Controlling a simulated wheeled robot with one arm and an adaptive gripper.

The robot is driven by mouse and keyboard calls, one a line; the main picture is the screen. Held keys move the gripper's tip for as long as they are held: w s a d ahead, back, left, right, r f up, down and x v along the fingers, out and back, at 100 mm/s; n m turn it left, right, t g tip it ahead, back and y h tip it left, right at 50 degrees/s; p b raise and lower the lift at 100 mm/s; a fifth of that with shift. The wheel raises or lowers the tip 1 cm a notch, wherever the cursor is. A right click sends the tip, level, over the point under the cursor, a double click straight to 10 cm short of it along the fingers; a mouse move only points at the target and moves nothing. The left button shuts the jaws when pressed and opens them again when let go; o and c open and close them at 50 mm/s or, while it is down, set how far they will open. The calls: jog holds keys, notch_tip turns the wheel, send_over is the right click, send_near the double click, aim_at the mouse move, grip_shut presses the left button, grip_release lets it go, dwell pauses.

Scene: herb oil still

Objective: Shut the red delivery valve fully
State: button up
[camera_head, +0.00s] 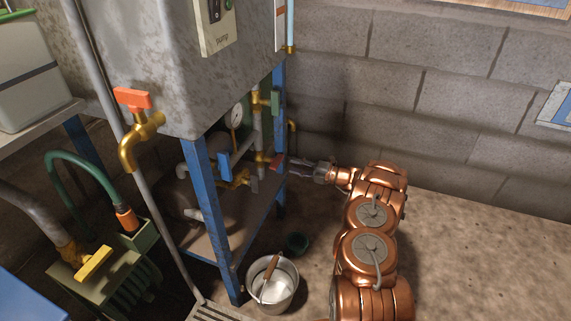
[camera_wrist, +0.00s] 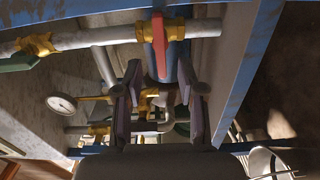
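A red lever (camera_head: 276,160) shows at the pipework behind the blue frame leg, just ahead of my gripper (camera_head: 292,163). In the wrist view the red lever (camera_wrist: 159,45) sits on a brass valve body (camera_wrist: 176,30) on a grey pipe (camera_wrist: 206,27) and lies across that pipe. My gripper (camera_wrist: 159,75) is open there, one finger on each side of the lever's lower end. I cannot tell whether either finger touches it. The arm reaches in from the right.
An orange-red handled brass tap (camera_head: 133,99) is on the tank. A blue frame leg (camera_head: 280,130) stands close to my gripper. A gauge (camera_head: 236,116), blue handle (camera_head: 224,165) and green handle (camera_head: 275,102) are nearby. A bucket (camera_head: 287,295) stands on the floor; floor at right is clear.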

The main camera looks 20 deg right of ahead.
jog(key=shift+v, duration=2.6)
